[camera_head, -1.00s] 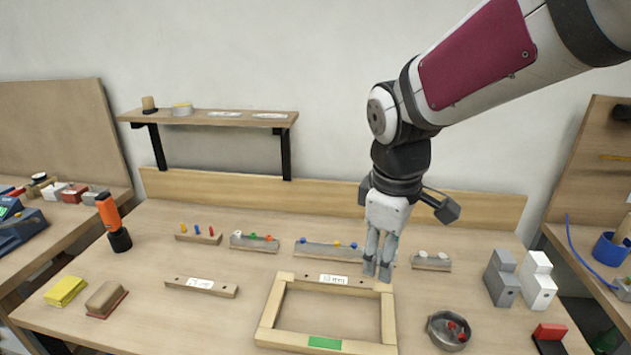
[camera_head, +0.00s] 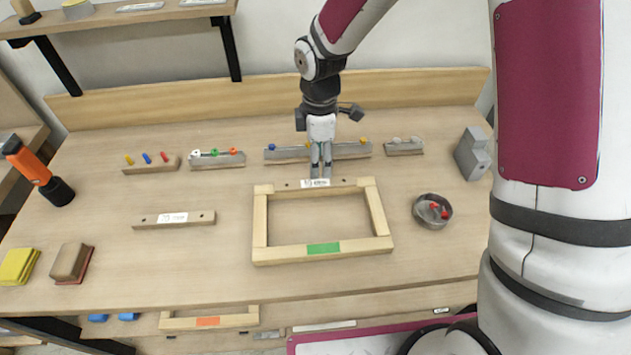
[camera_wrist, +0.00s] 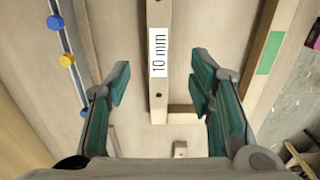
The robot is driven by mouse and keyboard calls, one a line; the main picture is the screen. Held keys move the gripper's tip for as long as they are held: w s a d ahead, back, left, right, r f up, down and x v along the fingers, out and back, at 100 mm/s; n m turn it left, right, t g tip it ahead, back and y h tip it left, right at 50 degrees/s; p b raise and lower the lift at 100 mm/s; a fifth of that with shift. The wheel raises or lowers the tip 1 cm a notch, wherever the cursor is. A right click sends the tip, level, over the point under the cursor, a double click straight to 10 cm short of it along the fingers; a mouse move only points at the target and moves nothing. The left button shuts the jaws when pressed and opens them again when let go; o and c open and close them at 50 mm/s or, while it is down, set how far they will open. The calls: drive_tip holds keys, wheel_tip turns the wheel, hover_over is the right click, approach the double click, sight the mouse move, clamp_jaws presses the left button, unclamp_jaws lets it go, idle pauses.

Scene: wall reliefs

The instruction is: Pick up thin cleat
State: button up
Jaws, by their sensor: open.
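The thin cleat is a narrow pale wood strip labelled 10 mm, with dark holes. In the head view its label (camera_head: 314,183) shows at the back side of a wooden frame (camera_head: 260,222). In the wrist view the cleat (camera_wrist: 159,95) runs lengthwise between my fingers. My gripper (camera_head: 321,172) points down at the cleat's middle, near the label. In the wrist view my gripper (camera_wrist: 160,78) is open, one green-padded finger on each side, with gaps to the cleat. Whether the fingertips reach down beside it, I cannot tell.
Another labelled cleat (camera_head: 174,219) lies to the left. Behind my gripper is a metal rail (camera_head: 350,151) with coloured knobs. A round dish (camera_head: 432,210) with red pieces stands right, a grey block (camera_head: 472,153) farther back. The table left of the frame has free room.

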sight(318, 183)
drive_tip(key=shift+w+f+p, duration=0.1)
drive_tip(key=shift+f+p, duration=0.35)
drive_tip(key=shift+f, duration=3.05)
clamp_jaws()
